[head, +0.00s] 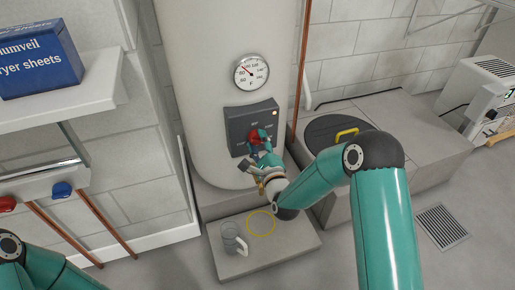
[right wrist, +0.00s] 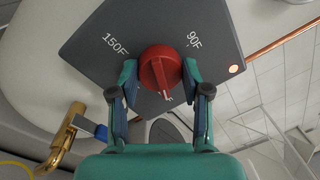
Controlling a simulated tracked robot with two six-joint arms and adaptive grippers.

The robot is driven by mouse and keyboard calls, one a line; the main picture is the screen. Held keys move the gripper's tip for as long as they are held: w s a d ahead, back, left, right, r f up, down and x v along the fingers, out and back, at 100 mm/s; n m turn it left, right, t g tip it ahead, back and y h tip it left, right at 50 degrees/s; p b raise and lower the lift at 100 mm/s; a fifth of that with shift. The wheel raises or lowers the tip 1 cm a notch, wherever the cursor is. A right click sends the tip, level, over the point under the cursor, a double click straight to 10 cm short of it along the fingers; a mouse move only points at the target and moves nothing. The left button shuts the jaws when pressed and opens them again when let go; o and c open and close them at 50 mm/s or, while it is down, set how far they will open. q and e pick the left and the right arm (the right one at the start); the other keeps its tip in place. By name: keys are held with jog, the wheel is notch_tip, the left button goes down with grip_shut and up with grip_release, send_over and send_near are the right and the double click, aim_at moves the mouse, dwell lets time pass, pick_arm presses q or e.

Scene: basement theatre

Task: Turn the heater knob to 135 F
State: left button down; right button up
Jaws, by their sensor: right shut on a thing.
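The red heater knob (head: 256,135) sits on a dark control panel (head: 236,122) low on the cream tank. My right gripper (head: 262,147) is shut on the knob. In the right wrist view, its two fingers (right wrist: 160,80) flank the red knob (right wrist: 158,62), one on each side. The knob's raised ridge points down the picture, toward the gripper. The panel (right wrist: 200,25) shows 150F at left and 90F at right; other markings are hidden or unreadable. A round dial gauge (head: 251,72) is above the panel. My left gripper is out of view.
An orange light (right wrist: 233,69) glows on the panel. A brass tap (right wrist: 62,140) with a blue lever is close below. A clear jug (head: 232,240) and yellow ring (head: 261,223) are on the low plinth (head: 285,250). A copper pipe (head: 301,75) runs right of the tank.

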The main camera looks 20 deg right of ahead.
jog(key=m, duration=0.4)
jog(key=m+b, duration=0.1)
jog(key=m, duration=0.4)
jog(key=m+g+h+b, duration=0.1)
jog(key=m, duration=0.3)
jog(key=shift+s+f+m, duration=0.15)
jog(key=shift+f+m, duration=0.2)
jog(key=shift+m, duration=0.05)
jog(key=o, duration=1)
jog(key=shift+o, duration=0.8)
jog(key=shift+r, duration=0.2)
jog(key=s, duration=1.1)
jog(key=shift+s+a, duration=0.25)
jog(key=shift+s, duration=0.15)
